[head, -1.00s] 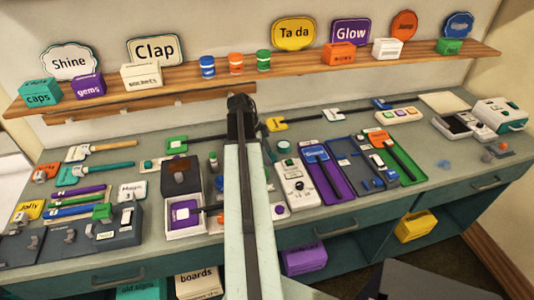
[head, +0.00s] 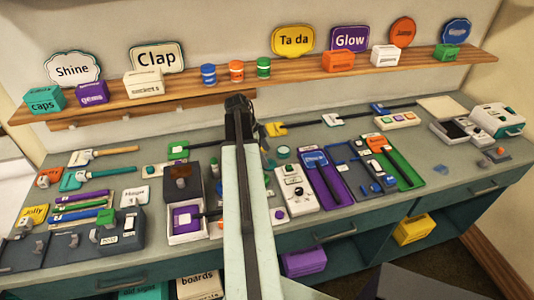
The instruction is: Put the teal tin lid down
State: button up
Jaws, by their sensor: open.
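A small round teal piece (head: 284,152), which looks like the tin lid, lies on the grey counter just right of my arm. It is too small to tell whether it rests flat on the counter or on something low. My gripper (head: 262,142) is at the far end of my arm, mostly hidden behind it, just left of the teal piece. It is open, and a gap seems to show between it and the teal piece. The fingertips are hard to make out.
A white box with knobs (head: 292,187), a purple tray (head: 325,180) and a green tray (head: 398,163) stand to the right. A dark box (head: 180,181) and a white tray with a purple piece (head: 187,222) stand left. A wooden shelf (head: 300,72) runs behind. Free counter shows at far right.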

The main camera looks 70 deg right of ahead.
jog(key=p+v, duration=0.7)
jog(key=v, duration=0.2)
jog(key=shift+r, duration=0.25)
jog(key=shift+w, duration=0.1)
